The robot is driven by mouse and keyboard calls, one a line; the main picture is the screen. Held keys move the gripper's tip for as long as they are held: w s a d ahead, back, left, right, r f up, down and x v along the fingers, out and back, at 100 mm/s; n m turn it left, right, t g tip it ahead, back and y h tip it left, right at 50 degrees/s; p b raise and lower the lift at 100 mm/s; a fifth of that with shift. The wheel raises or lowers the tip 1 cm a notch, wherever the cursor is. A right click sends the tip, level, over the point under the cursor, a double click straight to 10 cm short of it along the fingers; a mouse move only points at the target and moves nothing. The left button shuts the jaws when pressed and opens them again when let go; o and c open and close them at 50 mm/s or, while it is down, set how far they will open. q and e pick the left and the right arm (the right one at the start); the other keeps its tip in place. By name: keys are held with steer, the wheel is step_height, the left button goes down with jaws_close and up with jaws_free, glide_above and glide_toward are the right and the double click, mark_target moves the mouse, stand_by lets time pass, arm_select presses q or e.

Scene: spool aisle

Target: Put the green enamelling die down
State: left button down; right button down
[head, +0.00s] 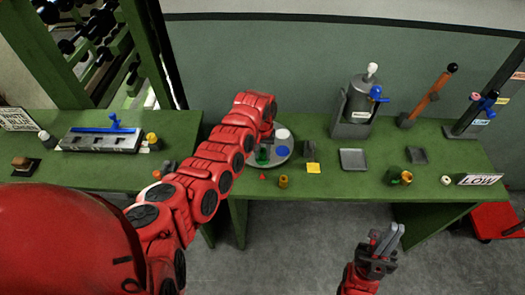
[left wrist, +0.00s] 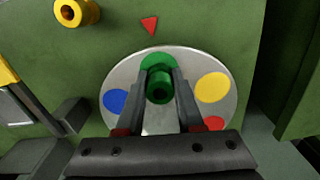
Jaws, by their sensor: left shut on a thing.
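The green enamelling die (left wrist: 159,87) is a small green cylinder with a hole, held between the two fingers of my left gripper (left wrist: 160,98) in the left wrist view. It is over the round grey plate (left wrist: 138,65), by the plate's green spot (left wrist: 157,61). I cannot tell whether it touches the plate. In the head view my left gripper (head: 264,143) reaches down at the plate (head: 287,154), and the green die (head: 262,157) shows below it. My right gripper (head: 385,243) is in front of the bench, away from the die; its finger gap is unclear.
The plate has blue (left wrist: 115,101), yellow (left wrist: 212,87) and red (left wrist: 213,124) spots. A red triangle (left wrist: 150,25) and a yellow ring-like die (left wrist: 76,12) lie near it. A grey press (head: 354,107) stands behind, and a shallow tray (head: 353,159) lies to the right.

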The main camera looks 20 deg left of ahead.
arm_select(q)
steer(key=shift+f, duration=0.1)
steer(key=shift+f, duration=0.15)
steer(key=c, duration=0.5)
jaws_free()
steer(key=shift+c, duration=0.2)
